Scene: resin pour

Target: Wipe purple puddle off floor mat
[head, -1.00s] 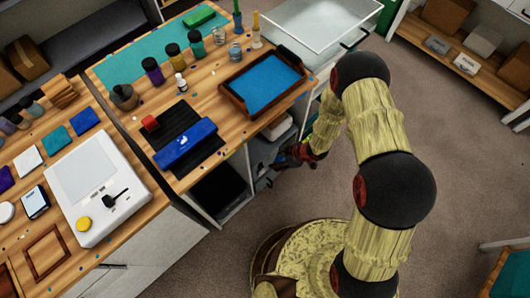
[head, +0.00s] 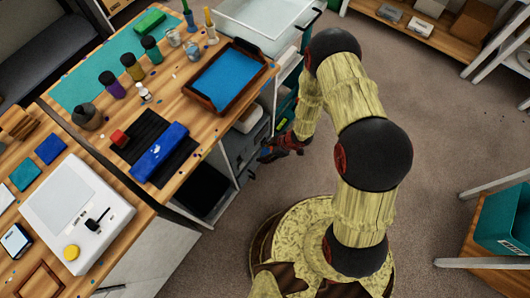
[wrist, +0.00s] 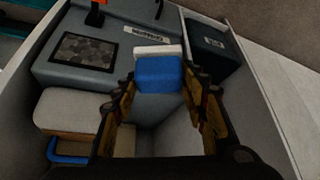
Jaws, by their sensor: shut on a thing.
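My gripper (head: 283,148) is low beside the open shelves under the workbench in the head view, small and dark there. In the wrist view its two fingers (wrist: 162,100) close on a blue block with a white strip along its far edge (wrist: 160,75). The block sits between the fingertips. I see no purple puddle in either view, and no floor mat that I can make out. The visible floor (head: 420,130) is bare brown carpet.
The workbench (head: 215,125) on the left carries bottles, a blue-filled tray (head: 228,78) and a black mat (head: 148,140). A teal bin (head: 505,215) stands on a wooden shelf at right. In the wrist view, a grey case (wrist: 90,50) and dark box (wrist: 212,48) lie ahead.

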